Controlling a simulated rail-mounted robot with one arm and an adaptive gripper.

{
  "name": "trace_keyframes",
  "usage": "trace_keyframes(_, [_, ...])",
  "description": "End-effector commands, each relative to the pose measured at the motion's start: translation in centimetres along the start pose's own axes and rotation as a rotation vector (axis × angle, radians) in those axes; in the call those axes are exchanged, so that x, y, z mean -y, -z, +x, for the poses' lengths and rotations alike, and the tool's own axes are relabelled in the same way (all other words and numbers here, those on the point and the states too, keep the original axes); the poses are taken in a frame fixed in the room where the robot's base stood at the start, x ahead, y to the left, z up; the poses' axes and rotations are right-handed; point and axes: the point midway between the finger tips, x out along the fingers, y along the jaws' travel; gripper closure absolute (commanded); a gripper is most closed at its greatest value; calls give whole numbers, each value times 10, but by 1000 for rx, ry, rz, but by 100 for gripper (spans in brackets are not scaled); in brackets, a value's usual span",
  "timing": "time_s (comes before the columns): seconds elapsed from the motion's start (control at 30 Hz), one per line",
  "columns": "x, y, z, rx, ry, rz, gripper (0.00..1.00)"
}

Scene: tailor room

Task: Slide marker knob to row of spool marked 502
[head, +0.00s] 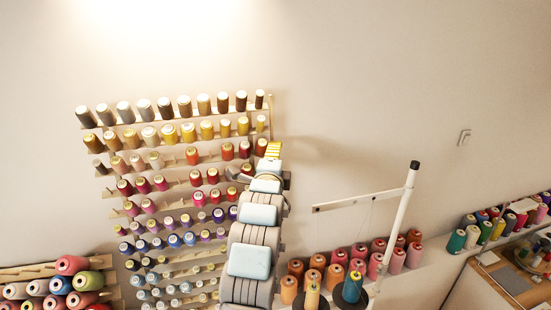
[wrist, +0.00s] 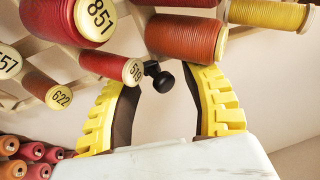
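The black marker knob (wrist: 161,80) shows in the wrist view, beside the end of a red spool marked 519 (wrist: 132,70). My gripper (wrist: 163,88) is open, its two yellow-ridged fingers apart on either side of the knob in the picture. I see no finger touching it, and its depth between the tips is hard to judge. In the head view my gripper (head: 272,152) is at the right edge of the spool rack (head: 180,125), near the red rows. The knob is not discernible there. No label reading 502 is legible in either view.
Spools marked 851 (wrist: 90,20), 622 (wrist: 55,92) and 557 (wrist: 9,60) sit close left of my fingers. A yellow spool (wrist: 265,14) is above right. A white thread stand (head: 395,220) rises farther right.

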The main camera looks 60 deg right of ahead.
Motion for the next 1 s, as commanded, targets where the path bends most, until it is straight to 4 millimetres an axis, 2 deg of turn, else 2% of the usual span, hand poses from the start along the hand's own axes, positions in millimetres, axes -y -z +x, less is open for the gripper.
trace_keyframes(0.2, [0,0,-2,0,-1,0,53])
trace_keyframes(0.37, [-1,-1,-14,1,-1,1,53])
trace_keyframes(1.0, [0,-1,-92,2,2,2,53])
